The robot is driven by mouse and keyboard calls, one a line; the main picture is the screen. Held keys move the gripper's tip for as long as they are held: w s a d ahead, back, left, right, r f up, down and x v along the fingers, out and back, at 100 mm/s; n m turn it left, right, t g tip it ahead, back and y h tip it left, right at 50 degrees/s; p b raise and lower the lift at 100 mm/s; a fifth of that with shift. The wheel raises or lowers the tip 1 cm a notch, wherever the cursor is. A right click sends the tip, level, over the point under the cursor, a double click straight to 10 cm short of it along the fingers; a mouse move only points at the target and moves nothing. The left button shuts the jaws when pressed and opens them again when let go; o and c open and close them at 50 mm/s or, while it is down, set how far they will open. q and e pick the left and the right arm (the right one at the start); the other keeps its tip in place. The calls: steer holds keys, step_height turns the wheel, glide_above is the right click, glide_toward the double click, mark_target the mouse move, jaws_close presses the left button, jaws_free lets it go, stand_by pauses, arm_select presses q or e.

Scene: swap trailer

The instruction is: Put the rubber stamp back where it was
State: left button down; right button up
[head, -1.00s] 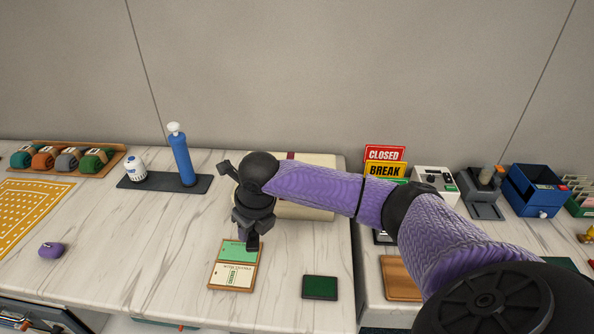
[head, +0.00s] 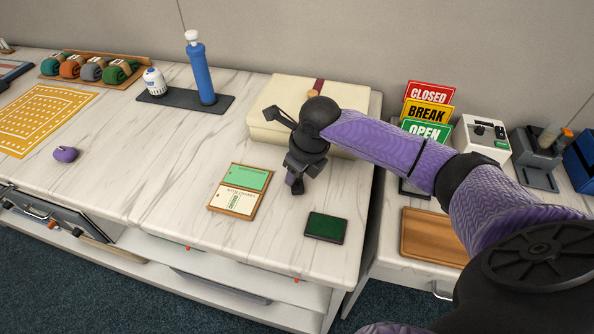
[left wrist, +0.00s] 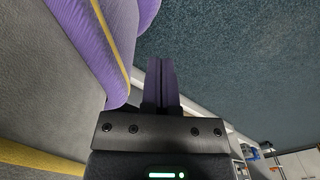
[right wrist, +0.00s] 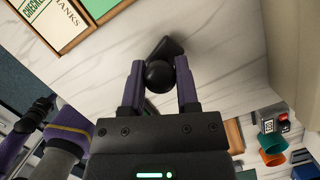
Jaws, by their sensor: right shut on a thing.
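The rubber stamp (right wrist: 159,76) is black with a round knob and a flat base. In the right wrist view my right gripper (right wrist: 160,92) is shut on its knob. In the head view my right gripper (head: 292,180) holds the stamp (head: 298,188) between the card tray and the dark green ink pad (head: 325,226), low over the marble counter. I cannot tell whether its base touches the counter. My left gripper (left wrist: 161,82) shows only in the left wrist view, with its fingers together and nothing between them.
A wooden tray (head: 238,214) with green and cream cards lies left of the stamp. A cream box (head: 268,100) stands behind my right gripper. A brown wooden tray (head: 432,238) and sign stand (head: 427,112) are at the right. A purple mouse-shaped object (head: 65,154) lies left; counter between is clear.

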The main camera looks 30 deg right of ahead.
steer(key=shift+f, duration=0.2)
steer(key=o, duration=1)
steer(key=shift+r, duration=0.1)
steer(key=shift+r, duration=0.35)
arm_select(q)
steer(key=shift+t, duration=0.3)
steer(key=r+p, duration=0.1)
steer(key=w+d+r+p, duration=0.1)
steer(key=p, duration=0.1)
steer(key=r+p, duration=0.1)
steer(key=r, duration=0.1)
steer(key=shift+w+d+r, duration=0.1)
steer(key=shift+w+d, duration=0.05)
steer(key=shift+w, duration=0.2)
arm_select(e)
steer(key=v, duration=1.1)
steer(key=shift+r, duration=0.25)
steer(key=shift+s, duration=0.15)
